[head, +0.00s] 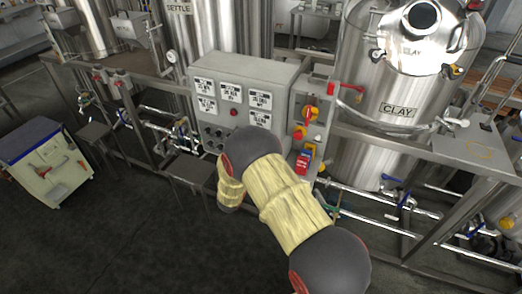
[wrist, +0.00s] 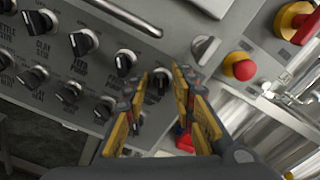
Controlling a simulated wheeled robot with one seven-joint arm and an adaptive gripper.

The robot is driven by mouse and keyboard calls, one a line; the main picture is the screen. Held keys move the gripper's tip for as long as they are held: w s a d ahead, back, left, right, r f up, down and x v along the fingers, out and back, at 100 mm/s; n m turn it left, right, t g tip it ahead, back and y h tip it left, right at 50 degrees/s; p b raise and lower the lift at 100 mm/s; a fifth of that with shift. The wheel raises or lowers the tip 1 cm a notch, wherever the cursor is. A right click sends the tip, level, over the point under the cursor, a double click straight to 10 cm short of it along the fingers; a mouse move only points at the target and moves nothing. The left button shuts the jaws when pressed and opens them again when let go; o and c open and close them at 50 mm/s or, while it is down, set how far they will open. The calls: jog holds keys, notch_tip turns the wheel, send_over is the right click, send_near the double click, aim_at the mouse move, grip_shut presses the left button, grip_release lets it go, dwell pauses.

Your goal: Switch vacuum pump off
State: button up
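The grey control panel (head: 285,82) stands in the middle of the head view, with its lower knobs partly hidden behind my arm. In the wrist view its face (wrist: 165,30) carries rows of black rotary knobs with small labels. I cannot read which label names the vacuum pump. My gripper (wrist: 166,78) is open, its yellow-padded fingers apart close to the panel. One black knob (wrist: 160,81) shows between the fingertips; I cannot tell whether they touch it. Another black knob (wrist: 124,62) lies just left of the fingers. In the head view the gripper is hidden by my arm.
A grey switch handle (wrist: 205,48) and a red button (wrist: 239,66) sit right of the fingers. A red-and-yellow rotary switch (head: 310,113) is on the side box. A steel CLAY tank (head: 385,85) stands right, a tool cart (head: 45,165) left. Floor in front is clear.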

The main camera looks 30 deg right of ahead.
jog(key=v, duration=1.2)
dwell(0.4)
